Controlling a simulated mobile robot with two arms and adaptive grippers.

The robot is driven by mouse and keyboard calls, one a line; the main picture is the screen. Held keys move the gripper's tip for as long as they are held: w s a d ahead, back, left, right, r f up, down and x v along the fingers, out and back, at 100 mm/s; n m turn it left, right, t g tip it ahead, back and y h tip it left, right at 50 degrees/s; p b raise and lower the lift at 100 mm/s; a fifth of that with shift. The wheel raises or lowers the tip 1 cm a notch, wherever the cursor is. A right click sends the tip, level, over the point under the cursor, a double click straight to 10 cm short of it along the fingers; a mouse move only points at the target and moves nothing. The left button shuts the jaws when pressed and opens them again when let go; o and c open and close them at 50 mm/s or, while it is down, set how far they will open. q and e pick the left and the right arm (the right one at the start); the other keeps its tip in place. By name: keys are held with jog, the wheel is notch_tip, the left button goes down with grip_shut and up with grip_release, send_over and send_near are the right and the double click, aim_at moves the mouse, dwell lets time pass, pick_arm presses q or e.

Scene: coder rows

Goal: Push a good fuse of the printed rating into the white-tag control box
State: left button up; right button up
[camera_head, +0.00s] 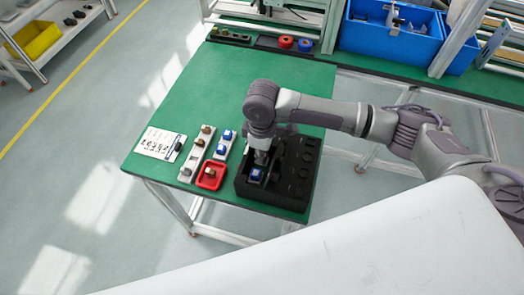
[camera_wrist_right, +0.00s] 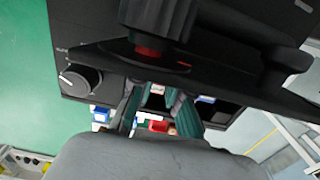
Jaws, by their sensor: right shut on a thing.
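The black control box (camera_head: 302,171) stands at the table's near right corner; I cannot make out its tag. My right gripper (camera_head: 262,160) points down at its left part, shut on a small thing. A blue block (camera_head: 257,174) shows just below the fingers; I cannot tell if it is held or seated. In the wrist view the fingers (camera_wrist_right: 158,108) close around a small pale and reddish piece (camera_wrist_right: 157,90), probably a fuse, mostly hidden. Fuse-like blocks stand on two pale strips, brown and grey ones (camera_head: 207,130) and blue ones (camera_head: 227,135). My left gripper is out of view.
A red tray (camera_head: 199,184) holding a small block stands left of the box. A printed card (camera_head: 157,143) with a dark piece lies farther left. The box has a rotary knob (camera_wrist_right: 80,79). Blue bins (camera_head: 390,41) stand at the back. The table's far left is clear.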

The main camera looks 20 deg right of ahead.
jog(key=o, duration=0.8)
jog(key=shift+r, duration=0.25)
notch_tip(320, 180, up, 12)
jog(key=shift+s+f, duration=0.1)
jog(key=shift+f, duration=0.15)
